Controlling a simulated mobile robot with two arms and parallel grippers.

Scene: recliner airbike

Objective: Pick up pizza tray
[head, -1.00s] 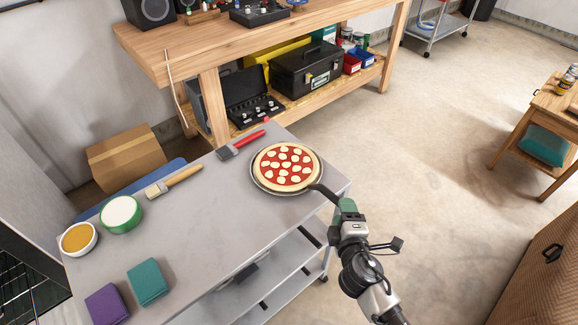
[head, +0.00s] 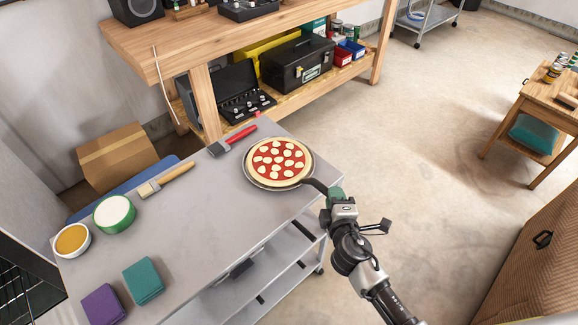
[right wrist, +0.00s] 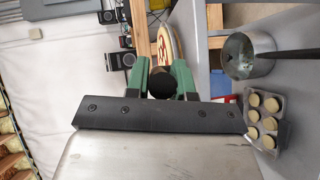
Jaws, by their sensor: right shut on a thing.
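The pizza tray (head: 247,179) is a round dark pan with a black handle, at the far right end of the grey cart top. A pizza (head: 278,162) with red sauce and pale cheese rounds lies on it. My right gripper (head: 334,196) is shut on the handle, just off the cart's right edge. In the right wrist view the green fingers (right wrist: 162,82) close around the dark handle end, with the pizza (right wrist: 166,45) beyond, partly hidden. The tray looks level; I cannot tell whether it touches the cart. My left gripper is not in view.
On the cart (head: 200,222) lie a red-handled brush (head: 233,139), a wooden-handled brush (head: 166,180), a green bowl (head: 114,214), an orange-filled bowl (head: 72,240), and teal (head: 144,280) and purple (head: 103,303) cloths. A workbench (head: 190,40) stands behind.

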